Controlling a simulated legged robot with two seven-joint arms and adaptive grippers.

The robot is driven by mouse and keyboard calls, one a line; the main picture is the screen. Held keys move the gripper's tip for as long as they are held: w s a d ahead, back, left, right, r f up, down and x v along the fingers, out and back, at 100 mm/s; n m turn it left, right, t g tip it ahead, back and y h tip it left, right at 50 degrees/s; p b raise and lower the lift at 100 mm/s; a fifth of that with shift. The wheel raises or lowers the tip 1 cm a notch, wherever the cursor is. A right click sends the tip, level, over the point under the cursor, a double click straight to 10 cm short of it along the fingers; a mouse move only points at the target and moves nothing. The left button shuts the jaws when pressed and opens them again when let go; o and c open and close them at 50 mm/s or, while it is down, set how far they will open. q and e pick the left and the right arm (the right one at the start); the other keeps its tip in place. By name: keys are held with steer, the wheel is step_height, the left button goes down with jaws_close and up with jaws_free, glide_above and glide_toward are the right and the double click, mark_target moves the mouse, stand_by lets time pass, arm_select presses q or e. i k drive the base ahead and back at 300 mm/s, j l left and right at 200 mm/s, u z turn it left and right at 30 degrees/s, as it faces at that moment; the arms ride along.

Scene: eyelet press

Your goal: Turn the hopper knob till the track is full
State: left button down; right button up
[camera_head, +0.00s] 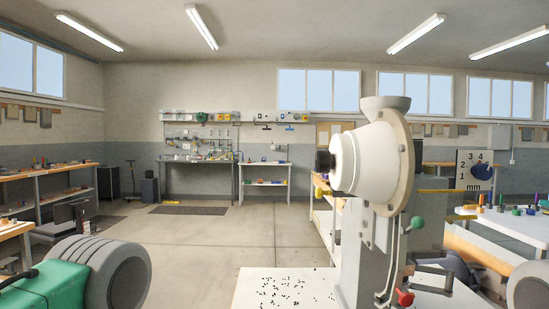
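The eyelet press (368,262) stands at the right on a white table. Its white hopper (362,160) is a cone-shaped drum lying on its side against a round beige plate, with a grey funnel (385,105) on top. A dark knob (323,161) sticks out at the drum's left end. A thin pale track (392,262) seems to run down the front of the press from under the hopper; I cannot tell how many eyelets are in it. Neither gripper shows in the head view.
Black specks, perhaps loose eyelets, lie scattered on the white table (255,285). A green ball (417,222) and a red knob (404,298) sit low on the press. A dial board (473,170) marked mm stands behind right. Open floor lies left of the table.

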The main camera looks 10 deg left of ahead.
mark_target(324, 161)
steer(key=i+j+z, duration=0.1)
steer(key=j, duration=0.25)
steer(key=i+j+z, duration=0.15)
steer(key=j, duration=0.25)
steer(key=i+j+z, duration=0.4)
steer(key=j+z, duration=0.15)
steer(key=j, duration=0.15)
